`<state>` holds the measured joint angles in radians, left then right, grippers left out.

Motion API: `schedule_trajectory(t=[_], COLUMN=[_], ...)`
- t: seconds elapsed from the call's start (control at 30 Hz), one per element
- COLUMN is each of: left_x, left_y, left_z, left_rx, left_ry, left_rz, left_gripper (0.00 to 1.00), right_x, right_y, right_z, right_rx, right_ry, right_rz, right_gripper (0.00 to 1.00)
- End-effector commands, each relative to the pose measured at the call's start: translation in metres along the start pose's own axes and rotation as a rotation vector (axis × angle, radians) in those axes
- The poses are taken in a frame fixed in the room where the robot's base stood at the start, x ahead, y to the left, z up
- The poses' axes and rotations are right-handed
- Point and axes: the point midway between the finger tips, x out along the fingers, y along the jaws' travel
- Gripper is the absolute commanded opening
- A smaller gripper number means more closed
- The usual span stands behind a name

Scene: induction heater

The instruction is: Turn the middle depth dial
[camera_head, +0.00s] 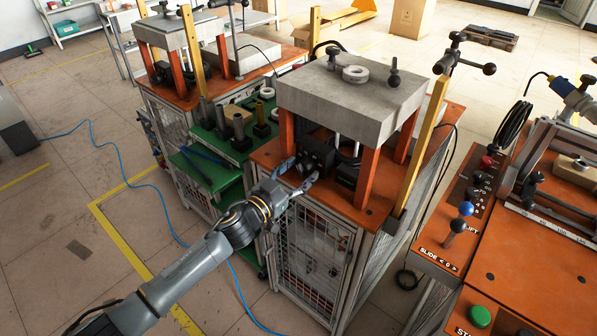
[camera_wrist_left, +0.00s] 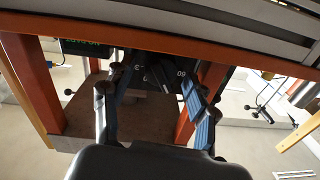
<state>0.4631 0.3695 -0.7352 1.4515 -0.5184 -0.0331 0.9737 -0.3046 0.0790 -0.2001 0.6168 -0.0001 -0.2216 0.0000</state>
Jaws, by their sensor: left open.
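The machine's black depth-dial unit (camera_head: 317,153) sits on the orange tabletop under the grey slab, between the orange posts. In the left wrist view the dark dial unit (camera_wrist_left: 158,72) shows white markings, partly cut off. I cannot tell the separate dials apart. My left gripper (camera_head: 297,175) is at the front of this unit, with its fingers spread. In the left wrist view the open left gripper (camera_wrist_left: 158,98) has one blue-padded finger on each side of the dark unit. I cannot tell whether the fingers touch it. My right gripper is not in view.
The grey slab (camera_head: 352,92) overhangs the unit, and orange posts (camera_head: 366,178) stand close to it. A yellow post (camera_head: 423,140) rises at the right. A control console (camera_head: 450,215) with a blue-topped lever (camera_head: 461,217) stands further right.

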Motion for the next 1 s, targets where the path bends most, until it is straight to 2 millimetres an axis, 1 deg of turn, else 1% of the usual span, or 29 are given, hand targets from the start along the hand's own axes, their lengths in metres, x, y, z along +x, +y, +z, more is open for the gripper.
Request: schedule_trajectory(t=[0.1,0.13,0.2,0.27,0.3,0.37,0.4,0.57,0.73,1.0], left_x=[-0.0002,-0.0002,-0.0003,-0.0003,-0.0003,-0.0004,-0.0004,-0.0004,-0.0004,-0.0003], left_y=[0.0,-0.0001,-0.0001,-0.0002,-0.0002,-0.0002,-0.0002,-0.0001,0.0,0.0007], left_z=[-0.0002,-0.0002,-0.0002,-0.0002,-0.0002,-0.0002,-0.0002,-0.0002,-0.0004,-0.0005], left_rx=[0.0,0.0,0.0,0.0,0.0,0.0,0.0,0.008,0.053,0.228], left_ry=[0.0,0.0,0.0,0.0,0.0,0.001,0.001,0.001,0.003,0.012], left_rz=[0.0,0.0,0.0,0.0,0.0,0.0,0.0,0.0,-0.001,-0.001], left_gripper=[0.58,0.54,0.4,0.28,0.19,0.07,0.04,0.04,0.04,0.04], right_x=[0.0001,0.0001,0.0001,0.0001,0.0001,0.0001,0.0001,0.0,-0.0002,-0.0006], right_y=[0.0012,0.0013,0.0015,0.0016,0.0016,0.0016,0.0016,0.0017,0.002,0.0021], right_z=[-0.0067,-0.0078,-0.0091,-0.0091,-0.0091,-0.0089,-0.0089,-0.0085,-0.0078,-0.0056], right_rx=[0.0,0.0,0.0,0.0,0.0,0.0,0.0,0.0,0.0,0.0], right_ry=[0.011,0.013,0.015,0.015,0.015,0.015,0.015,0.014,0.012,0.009], right_rz=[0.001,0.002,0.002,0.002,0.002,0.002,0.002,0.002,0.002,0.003], right_gripper=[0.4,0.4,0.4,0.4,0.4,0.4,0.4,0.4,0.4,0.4])
